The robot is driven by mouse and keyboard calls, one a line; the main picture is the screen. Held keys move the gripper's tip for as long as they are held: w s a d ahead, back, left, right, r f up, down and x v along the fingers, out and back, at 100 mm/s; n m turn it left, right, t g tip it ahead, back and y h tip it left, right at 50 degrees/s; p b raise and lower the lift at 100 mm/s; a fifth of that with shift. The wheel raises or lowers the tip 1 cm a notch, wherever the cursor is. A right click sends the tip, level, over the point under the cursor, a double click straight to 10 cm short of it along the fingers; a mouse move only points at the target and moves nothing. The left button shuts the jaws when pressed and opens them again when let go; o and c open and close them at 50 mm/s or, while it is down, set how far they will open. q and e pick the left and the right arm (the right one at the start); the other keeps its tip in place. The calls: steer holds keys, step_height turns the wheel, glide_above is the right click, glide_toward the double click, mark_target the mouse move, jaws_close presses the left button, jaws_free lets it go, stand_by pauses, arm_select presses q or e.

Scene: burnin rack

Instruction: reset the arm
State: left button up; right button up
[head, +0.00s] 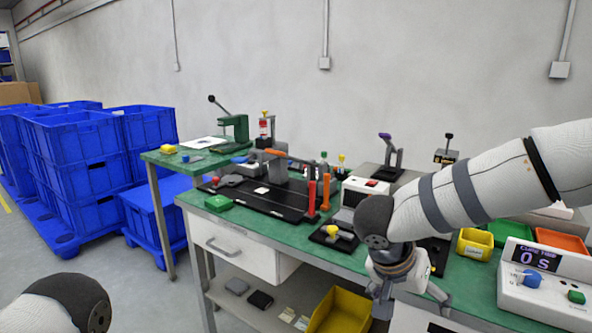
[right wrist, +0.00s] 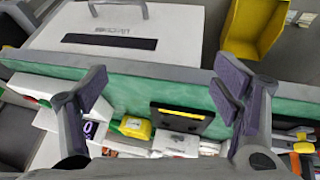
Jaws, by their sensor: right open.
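My right arm (head: 455,193) reaches in from the right side of the head view and bends down at the front edge of the green workbench (head: 240,225). My right gripper (head: 384,300) hangs downward at that front edge, partly hidden by the wrist above it. In the right wrist view its two fingers (right wrist: 165,92) are spread wide apart with nothing between the pads. The bench edge and a black plate with a yellow strip (right wrist: 182,112) show beyond the fingers. A rounded part of my left arm (head: 60,303) shows at the lower left of the head view; its gripper is out of sight.
A white timer box (head: 545,288) reading "0 S" stands at the right. A yellow bin (head: 475,243) and tools stand on the bench. A larger yellow bin (head: 340,312) sits on the lower shelf. Blue crates (head: 75,150) are stacked at the left, with open floor before them.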

step_height(320, 180, down, 9)
steer(key=s+d+n+t+h, duration=0.1)
steer(key=d+n, duration=0.1)
steer(key=d, duration=0.1)
steer(key=s+f+n+y, duration=0.2)
steer(key=s+f+n, duration=0.1)
steer(key=s+f, duration=0.85)
arm_select(q)
steer(key=shift+w+d+r+p, duration=0.1)
steer(key=shift+w+r+p, duration=0.2)
steer(key=shift+w, duration=0.3)
steer(key=shift+w+r+p, duration=0.15)
steer(key=shift+w+r, duration=0.15)
steer(key=shift+w, duration=0.25)
arm_select(e)
steer(key=s+f+n+g+y, duration=0.1)
steer(key=s+g+y, duration=0.3)
steer(key=s, duration=2.5)
steer(key=f+g, duration=0.1)
steer(key=g, duration=0.1)
steer(key=shift+s+a+f+n+g, duration=0.15)
steer(key=shift+a+f+n+g, duration=0.1)
steer(key=shift+a+n+g, duration=0.1)
